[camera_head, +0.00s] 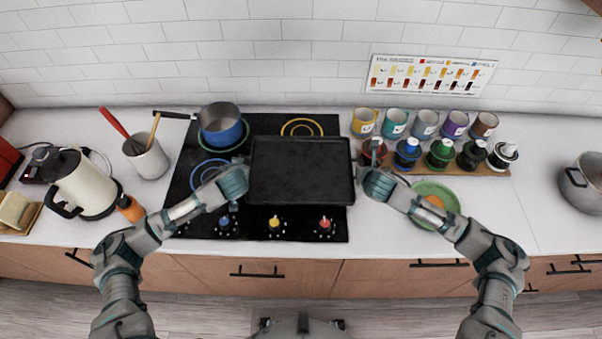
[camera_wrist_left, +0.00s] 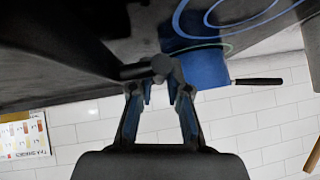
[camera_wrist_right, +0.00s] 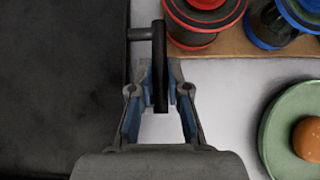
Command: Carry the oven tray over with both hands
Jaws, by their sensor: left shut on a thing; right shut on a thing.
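The dark oven tray (camera_head: 301,171) is held level over the right part of the black cooktop, its right edge reaching the white counter. My left gripper (camera_head: 238,180) is at the tray's left edge, shut on its handle; the left wrist view shows the fingers around the dark handle (camera_wrist_left: 152,69). My right gripper (camera_head: 368,180) is at the right edge, shut on the other handle (camera_wrist_right: 159,65), which stands between its fingers in the right wrist view. The tray hides part of the cooktop beneath it. The exact gap under the tray cannot be told.
A blue pot (camera_head: 221,125) stands on the cooktop's back left. Jars on a wooden rack (camera_head: 463,165) and a green plate (camera_head: 436,202) with a bun are close right of my right gripper. A kettle (camera_head: 85,183) stands left. Clear counter (camera_head: 535,205) lies farther right.

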